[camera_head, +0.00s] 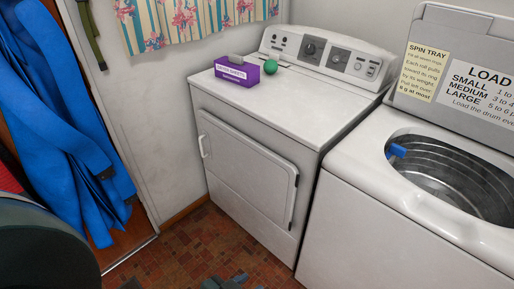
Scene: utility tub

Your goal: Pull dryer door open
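The white dryer (262,120) stands in the middle of the view against the back wall. Its door (244,168) on the front face looks shut, flush with the panel. A white handle (204,147) sits at the door's left edge. My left gripper (228,283) shows only as a small grey-blue part at the bottom edge, low over the floor and well apart from the door and handle. Most of it is cut off, so its fingers cannot be judged. My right gripper is not in view.
A top-loading washer (350,205) with its lid up stands close on the dryer's right. A purple box (237,72) and a green ball (270,67) are on the dryer top. Blue cloth (70,120) hangs at left. The tiled floor (190,245) before the dryer is clear.

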